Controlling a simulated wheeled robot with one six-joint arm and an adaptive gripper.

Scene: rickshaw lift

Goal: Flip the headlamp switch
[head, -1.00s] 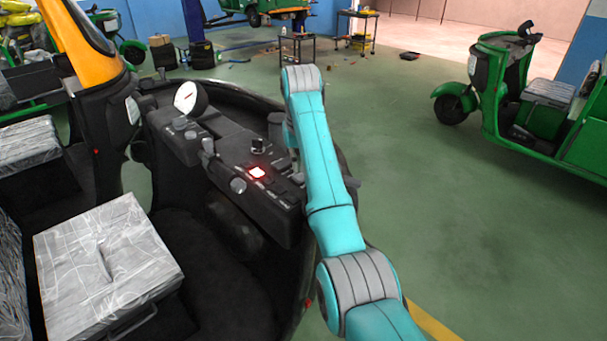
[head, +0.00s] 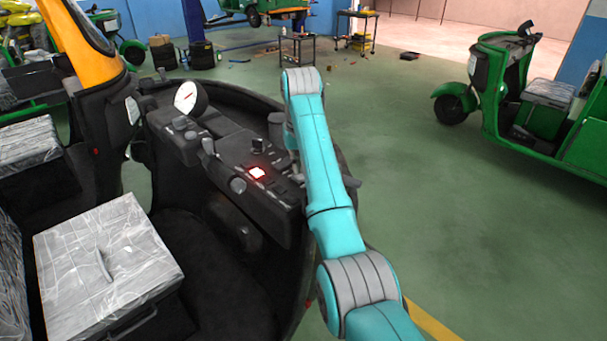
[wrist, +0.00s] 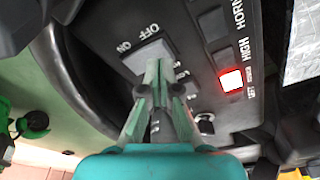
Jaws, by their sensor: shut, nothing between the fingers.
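In the wrist view, a grey rocker switch (wrist: 150,55) sits on the black dashboard beside the printed words OFF and ON. I cannot tell from the lettering that it is the headlamp switch. My gripper (wrist: 159,66) is shut and empty, its green fingertips together over the rocker's lower edge. I cannot tell whether they touch it. The fingers cover part of the panel and its lettering. In the head view, my gripper is hidden behind my turquoise arm.
A red-lit button (wrist: 231,80) is right of my fingers, near the words HIGH and HORN; it glows in the head view too (head: 257,172). A dial (head: 190,97) and levers stand on the dashboard. Seats are left; open floor (head: 410,150) is right, with a green rickshaw (head: 575,120) beyond.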

